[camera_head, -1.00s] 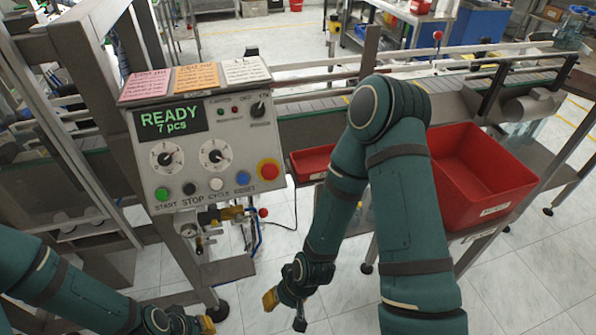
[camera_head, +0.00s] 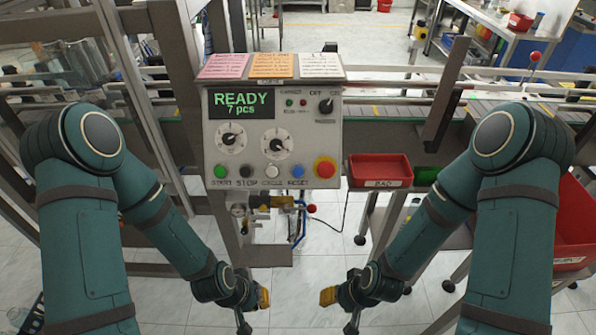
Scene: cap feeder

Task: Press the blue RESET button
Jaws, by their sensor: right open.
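The control panel (camera_head: 222,140) stands upright straight ahead, its display (camera_head: 241,104) reading "READY 7 pcs". The blue RESET button (camera_head: 298,171) is in the panel's bottom row, between the white CYCLE button (camera_head: 272,171) and the red mushroom button (camera_head: 325,167) on a yellow base. My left gripper (camera_head: 256,306) is low in front of and below the panel, well apart from it; its opening is too small to tell. My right gripper (camera_head: 338,308) is open and empty, below and right of the panel. Neither gripper touches the button.
A small red tray marked BAD (camera_head: 380,168) sits right of the panel. A larger red bin (camera_head: 573,225) is partly hidden behind my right arm. Valves and tubing (camera_head: 280,203) hang below the panel. A conveyor (camera_head: 385,112) runs behind. Floor between my grippers is clear.

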